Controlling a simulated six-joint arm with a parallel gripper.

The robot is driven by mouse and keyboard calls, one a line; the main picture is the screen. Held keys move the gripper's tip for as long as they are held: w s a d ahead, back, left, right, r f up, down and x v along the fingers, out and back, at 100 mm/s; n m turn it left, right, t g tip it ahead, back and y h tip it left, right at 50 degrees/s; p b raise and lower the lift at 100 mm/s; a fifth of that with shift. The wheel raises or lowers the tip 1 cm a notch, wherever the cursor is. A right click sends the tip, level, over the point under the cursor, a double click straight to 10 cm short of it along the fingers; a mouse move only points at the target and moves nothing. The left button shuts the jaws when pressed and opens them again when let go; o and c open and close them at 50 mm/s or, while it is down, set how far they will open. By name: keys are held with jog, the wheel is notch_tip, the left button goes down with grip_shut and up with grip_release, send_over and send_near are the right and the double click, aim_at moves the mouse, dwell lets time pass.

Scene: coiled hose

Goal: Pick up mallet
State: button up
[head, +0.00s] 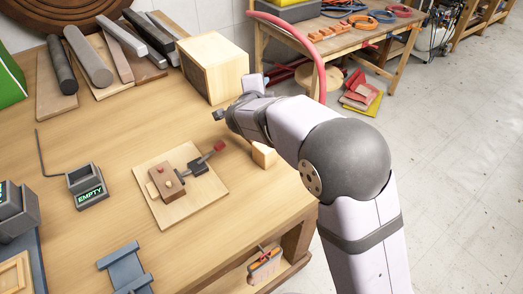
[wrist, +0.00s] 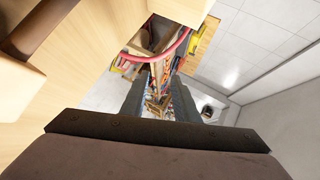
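I cannot make out a mallet for certain. A pale wooden block (head: 263,155) on the bench is partly hidden behind my arm in the head view; I cannot tell if it belongs to a mallet. My gripper (head: 218,115) is above the bench, in front of the large wooden box (head: 213,66). In the wrist view its two dark fingers (wrist: 158,82) stand apart with nothing held between them. A pale wooden piece and a dark brown rounded shape (wrist: 38,28) show at that view's upper left, too close-cropped to name.
A board (head: 160,210) carries a brown block and a red-handled clamp. A grey holder (head: 87,186) reads "EMPTY". Bars and planks (head: 88,58) lie at the back left. A red hose (head: 295,38) arches beyond the box. Bare bench lies left of the board.

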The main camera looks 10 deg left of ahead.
jog(key=s+a+f+m+g+h, duration=0.1)
jog(key=s+a+f+m+h, duration=0.2)
jog(key=m+h, duration=0.15)
jog(key=m+g+h, duration=0.2)
jog(key=m+g, duration=0.2)
jog(key=m, duration=0.2)
send_near(251, 141)
jog(key=x, duration=0.3)
jog(key=shift+d+f, duration=0.15)
jog(key=shift+f, duration=0.35)
jog(key=shift+w+r+p+x, duration=0.1)
jog(key=shift+p+x, duration=0.65)
jog(key=shift+x, duration=0.8)
jog(key=shift+w+r+p+x, duration=0.15)
jog(key=shift+p+x, duration=0.55)
jog(key=shift+x, duration=0.9)
jog(key=shift+w+d+f, duration=0.3)
jog(key=shift+f, duration=0.1)
jog(key=shift+c, duration=0.4)
grip_shut()
jog(key=shift+r, duration=0.1)
